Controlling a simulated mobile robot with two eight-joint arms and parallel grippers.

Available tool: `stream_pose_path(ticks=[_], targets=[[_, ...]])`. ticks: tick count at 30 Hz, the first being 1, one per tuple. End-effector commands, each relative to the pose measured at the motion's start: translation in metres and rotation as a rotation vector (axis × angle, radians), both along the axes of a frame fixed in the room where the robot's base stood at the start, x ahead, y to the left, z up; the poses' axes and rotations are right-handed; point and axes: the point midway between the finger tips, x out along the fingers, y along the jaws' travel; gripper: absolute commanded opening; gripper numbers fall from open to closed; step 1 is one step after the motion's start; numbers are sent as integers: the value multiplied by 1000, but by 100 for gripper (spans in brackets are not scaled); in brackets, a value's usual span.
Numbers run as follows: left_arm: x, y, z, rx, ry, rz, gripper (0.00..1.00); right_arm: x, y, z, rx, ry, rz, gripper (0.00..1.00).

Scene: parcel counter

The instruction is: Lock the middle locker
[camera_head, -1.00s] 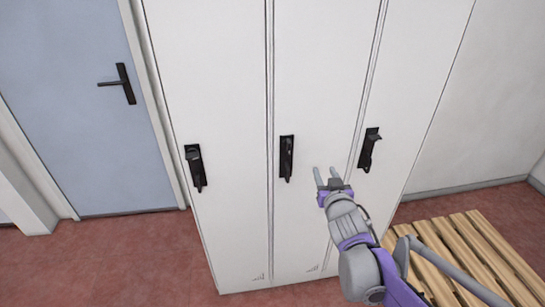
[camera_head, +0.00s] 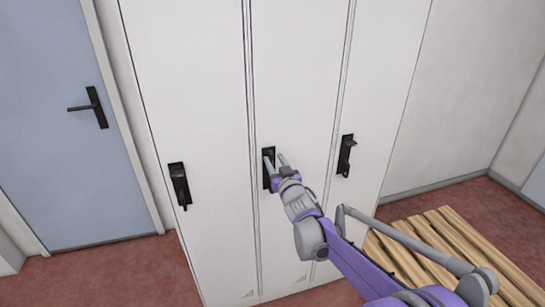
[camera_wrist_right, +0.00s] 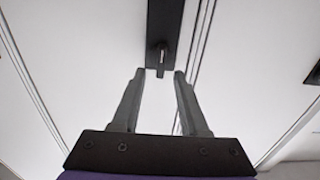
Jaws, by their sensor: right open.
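The middle locker (camera_head: 290,70) is a tall white door, closed, with a black handle plate (camera_head: 266,181) at mid-height. The plate also shows in the right wrist view (camera_wrist_right: 166,22), with a narrow black latch (camera_wrist_right: 155,58) hanging at its lower end. My right gripper (camera_head: 275,158) is open and empty, in front of the middle handle, and its fingers partly cover it in the head view. In the right wrist view the fingertips (camera_wrist_right: 159,74) lie either side of the latch's lower end, just below it in the picture. I cannot tell whether they touch it. My left gripper is out of view.
The left locker has a black handle (camera_head: 179,185), and the right locker has one too (camera_head: 346,155). A blue-grey door (camera_head: 60,150) with a black lever stands at left. A wooden slatted pallet (camera_head: 440,250) lies on the red floor at right, beneath my right arm.

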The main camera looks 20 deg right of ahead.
Motion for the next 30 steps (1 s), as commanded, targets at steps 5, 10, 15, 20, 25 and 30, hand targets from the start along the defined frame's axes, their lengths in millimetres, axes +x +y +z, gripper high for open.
stream_pose_path(ticks=[5, 10, 15, 20, 25, 30], targets=[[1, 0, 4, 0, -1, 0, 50, 20, 1, 0, 0, 0, 0, 44], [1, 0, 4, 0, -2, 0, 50, 26, 1, 0, 0, 0, 0, 44], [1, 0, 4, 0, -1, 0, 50, 26, 1, 0, 0, 1, 0, 44], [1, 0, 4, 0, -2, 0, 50, 25, 1, 0, 0, 1, 0, 20], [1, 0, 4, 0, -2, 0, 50, 25, 1, 0, 0, 1, 0, 0], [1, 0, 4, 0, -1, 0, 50, 25, 1, 0, 0, 1, 0, 0]])
